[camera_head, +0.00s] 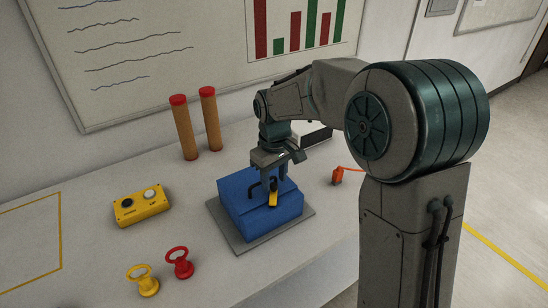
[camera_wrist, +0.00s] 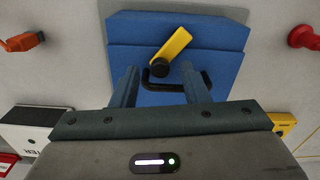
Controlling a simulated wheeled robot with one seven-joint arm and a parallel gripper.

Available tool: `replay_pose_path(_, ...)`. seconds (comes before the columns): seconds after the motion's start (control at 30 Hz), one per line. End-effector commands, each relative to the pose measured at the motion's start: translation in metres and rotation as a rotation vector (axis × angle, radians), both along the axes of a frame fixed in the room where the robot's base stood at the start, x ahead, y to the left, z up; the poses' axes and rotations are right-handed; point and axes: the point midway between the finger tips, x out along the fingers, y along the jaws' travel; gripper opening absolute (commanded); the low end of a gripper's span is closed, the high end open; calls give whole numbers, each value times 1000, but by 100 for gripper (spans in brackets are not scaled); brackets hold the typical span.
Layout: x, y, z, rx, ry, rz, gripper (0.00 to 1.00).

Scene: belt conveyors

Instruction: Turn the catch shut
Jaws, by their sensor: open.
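A blue box (camera_head: 235,206) sits on a grey plate (camera_head: 228,238) on the table; the box fills the top middle of the wrist view (camera_wrist: 125,45). Its catch is a yellow lever (camera_wrist: 175,45) on a black pivot, slanting up to the right in the wrist view. In the head view the catch (camera_head: 273,199) shows on the box's near side. A black bar handle (camera_wrist: 178,84) lies beside the pivot. My gripper (camera_wrist: 160,70) is open over the box, its fingers either side of the pivot area, holding nothing. Whether the fingers touch the box cannot be told.
A yellow button box (camera_head: 142,205) stands left of the blue box. A yellow ring-topped piece (camera_head: 145,280) and a red one (camera_head: 180,262) stand in front. Two red-capped brown posts (camera_head: 184,128) are at the back. A small orange piece (camera_head: 337,177) is at right.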

Motion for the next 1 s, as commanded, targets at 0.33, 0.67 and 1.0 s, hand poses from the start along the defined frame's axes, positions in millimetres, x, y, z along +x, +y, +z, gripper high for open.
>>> replay_pose_path(0.33, 0, 1, 78, 3, -6, 0, 41)
replay_pose_path(0.67, 0, 0, 122, 1, -2, 0, 41)
replay_pose_path(1.0, 0, 0, 126, 1, -1, 0, 38)
